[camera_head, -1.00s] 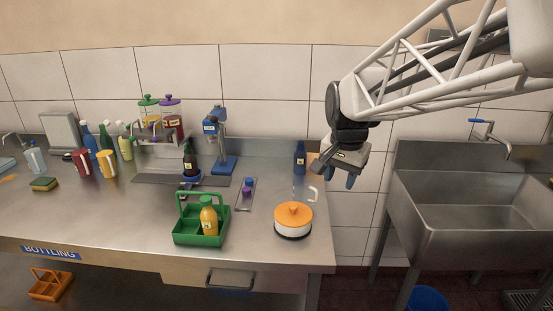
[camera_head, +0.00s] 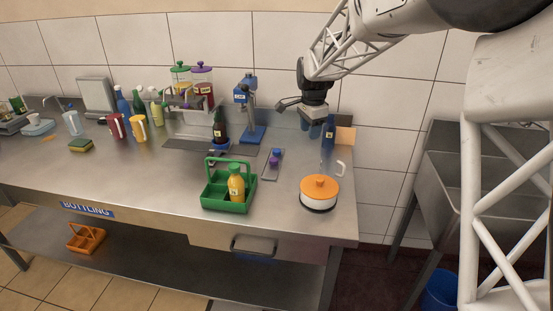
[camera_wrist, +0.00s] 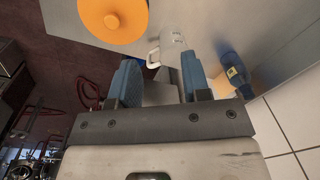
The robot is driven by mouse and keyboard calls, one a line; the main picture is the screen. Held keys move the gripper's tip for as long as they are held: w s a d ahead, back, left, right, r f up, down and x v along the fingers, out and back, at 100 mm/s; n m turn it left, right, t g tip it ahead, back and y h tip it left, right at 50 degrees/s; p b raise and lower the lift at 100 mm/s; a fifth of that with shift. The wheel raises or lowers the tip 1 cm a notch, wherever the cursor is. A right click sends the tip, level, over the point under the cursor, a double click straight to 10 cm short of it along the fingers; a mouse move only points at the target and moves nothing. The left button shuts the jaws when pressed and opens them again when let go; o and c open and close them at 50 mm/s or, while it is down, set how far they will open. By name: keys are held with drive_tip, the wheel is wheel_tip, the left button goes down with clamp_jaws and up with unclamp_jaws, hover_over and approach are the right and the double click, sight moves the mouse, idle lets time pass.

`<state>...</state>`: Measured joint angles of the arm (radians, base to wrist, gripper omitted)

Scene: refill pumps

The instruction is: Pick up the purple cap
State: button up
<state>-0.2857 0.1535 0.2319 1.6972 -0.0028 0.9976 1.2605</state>
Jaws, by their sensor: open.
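The purple cap (camera_head: 274,161) sits in a small narrow grey tray (camera_head: 268,176) on the steel bench, with a blue cap (camera_head: 276,152) just behind it. My gripper (camera_head: 312,130) hangs over the right back part of the bench, fingers pointing down, to the right of and higher than the cap tray. In the wrist view my gripper (camera_wrist: 160,78) has its two blue fingers apart with nothing held between them. The purple cap does not show in the wrist view.
A blue bottle (camera_head: 328,132) stands close beside my gripper. An orange-lidded pot (camera_head: 319,193) and a clear jug (camera_head: 338,168) are in front. A green carrier (camera_head: 218,199) holding a yellow bottle stands left of the pot. A blue capping press (camera_head: 252,132) stands behind the tray.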

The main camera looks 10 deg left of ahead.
sight(274, 159)
drive_tip(key=w+a+f+m, duration=0.1)
drive_tip(key=w+a+f, duration=0.3)
drive_tip(key=w+a+f+m, duration=0.1)
drive_tip(key=w+a+f, duration=0.2)
drive_tip(key=a+f, duration=0.1)
drive_tip(key=w+a+f+m, duration=0.1)
drive_tip(key=w+a+f, duration=0.3)
drive_tip(key=a, duration=0.1)
drive_tip(key=shift+w+a+f+m+g, duration=0.2)
drive_tip(key=shift+w+a+m+g, duration=0.1)
drive_tip(key=shift+a+m, duration=0.1)
drive_tip(key=shift+f, duration=1.3)
drive_tip(key=shift+f, duration=0.15)
drive_tip(key=shift+f, duration=2.45)
drive_tip(key=c, duration=0.4)
